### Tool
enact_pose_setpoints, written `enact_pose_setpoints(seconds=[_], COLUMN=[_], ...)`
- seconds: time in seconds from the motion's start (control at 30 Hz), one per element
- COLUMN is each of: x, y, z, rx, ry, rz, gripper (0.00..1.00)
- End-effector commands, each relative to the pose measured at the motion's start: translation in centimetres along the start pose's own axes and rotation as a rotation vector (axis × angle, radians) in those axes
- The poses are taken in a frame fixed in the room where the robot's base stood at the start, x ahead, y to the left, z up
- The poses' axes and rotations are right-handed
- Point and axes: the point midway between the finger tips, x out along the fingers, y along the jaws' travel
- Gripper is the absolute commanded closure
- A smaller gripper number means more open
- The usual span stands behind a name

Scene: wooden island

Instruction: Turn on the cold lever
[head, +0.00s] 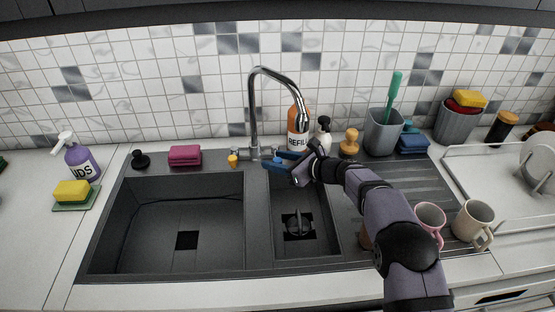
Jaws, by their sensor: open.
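A chrome gooseneck tap (253,115) stands behind the double sink, its spout curving to the right. A short chrome handle (237,155) shows at the left of its base. The right side of the base is mostly hidden by my gripper, so I cannot make out a lever there or tell whether anything touches it. I see no water running from the spout.
The dark sink (257,222) has two basins; a dark object (299,223) lies in the right one. A small orange item (232,160) sits left of the tap. A refill bottle (298,128), a soap dispenser (322,134) and a wooden brush (350,144) stand behind my arm. Mugs (430,220) stand at right.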

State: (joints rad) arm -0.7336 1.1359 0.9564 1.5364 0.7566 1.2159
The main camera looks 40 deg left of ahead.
Motion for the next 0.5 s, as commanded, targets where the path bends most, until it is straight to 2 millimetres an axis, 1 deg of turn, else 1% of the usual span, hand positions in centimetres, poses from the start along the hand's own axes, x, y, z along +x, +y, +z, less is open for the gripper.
enact_pose_setpoints(seconds=[0.13, 0.17, 0.2, 0.27, 0.3, 0.33, 0.5], x=[0.0, 0.0, -0.01, -0.01, -0.02, -0.02, -0.02], y=[0.0, 0.0, 0.0, 0.0, 0.0, 0.0, -0.06], z=[-0.01, -0.01, -0.01, -0.01, -0.01, -0.01, 0.01], rx=[0.0, 0.0, 0.0, 0.0, 0.0, 0.0, -0.001], ry=[0.0, 0.0, 0.0, 0.0, 0.0, 0.0, -0.002], rz=[0.0, 0.0, 0.0, 0.0, 0.0, 0.0, 0.003], gripper=[0.59, 0.63, 0.73, 0.87, 0.97, 1.0, 1.0])
